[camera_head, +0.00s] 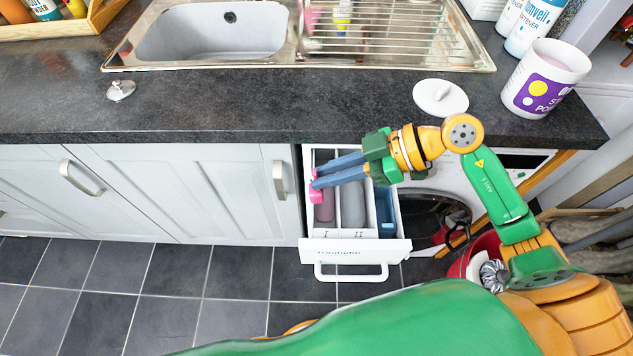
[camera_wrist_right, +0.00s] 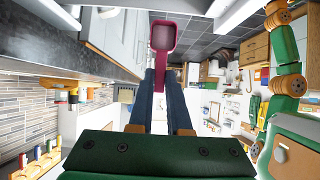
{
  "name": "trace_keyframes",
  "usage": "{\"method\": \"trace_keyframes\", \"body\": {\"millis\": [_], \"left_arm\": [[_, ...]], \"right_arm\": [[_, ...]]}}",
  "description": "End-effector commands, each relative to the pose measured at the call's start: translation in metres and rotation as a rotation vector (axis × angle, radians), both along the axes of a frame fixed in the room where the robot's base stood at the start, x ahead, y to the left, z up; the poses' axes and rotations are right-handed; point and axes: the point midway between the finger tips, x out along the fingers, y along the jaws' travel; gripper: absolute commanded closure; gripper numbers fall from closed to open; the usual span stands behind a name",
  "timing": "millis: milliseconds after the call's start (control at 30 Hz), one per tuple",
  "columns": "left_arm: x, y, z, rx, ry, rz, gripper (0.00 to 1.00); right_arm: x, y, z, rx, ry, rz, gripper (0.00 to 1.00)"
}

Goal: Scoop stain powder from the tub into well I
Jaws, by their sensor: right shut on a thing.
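The white stain powder tub (camera_head: 547,80) with a purple label stands open on the counter at the right. The drawer (camera_head: 322,246) is pulled out below the counter. Well I (camera_head: 325,207) is its left compartment, with a mauve-grey floor; I cannot tell whether powder lies there. My right gripper (camera_head: 314,179) is shut on the handle of a pink scoop (camera_head: 316,192), over the upper part of well I. In the right wrist view the scoop's bowl (camera_wrist_right: 163,37) points away from the fingers; no powder is clear in it. My left gripper is out of view.
Well II (camera_head: 353,205) and a blue insert (camera_head: 385,212) fill the drawer's other compartments. A white lid (camera_head: 440,97) lies on the counter left of the tub. A sink (camera_head: 215,35) and bottles (camera_head: 535,25) stand behind. A red bucket (camera_head: 478,262) is below right.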

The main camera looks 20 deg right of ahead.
Motion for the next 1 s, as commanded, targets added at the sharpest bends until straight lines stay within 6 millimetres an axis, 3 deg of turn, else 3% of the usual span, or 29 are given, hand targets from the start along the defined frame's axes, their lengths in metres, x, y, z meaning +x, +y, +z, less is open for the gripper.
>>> {"method": "trace_keyframes", "body": {"millis": [33, 400, 1000], "left_arm": [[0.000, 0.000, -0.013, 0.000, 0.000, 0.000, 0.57], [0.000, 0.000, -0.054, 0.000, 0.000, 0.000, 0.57], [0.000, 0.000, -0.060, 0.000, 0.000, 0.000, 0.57]], "right_arm": [[-0.001, -0.003, -0.009, 0.032, -0.006, -0.003, 1.00], [-0.007, -0.024, -0.009, 0.318, -0.089, -0.004, 1.00], [-0.009, -0.030, -0.003, 0.407, -0.115, 0.000, 1.00]]}}
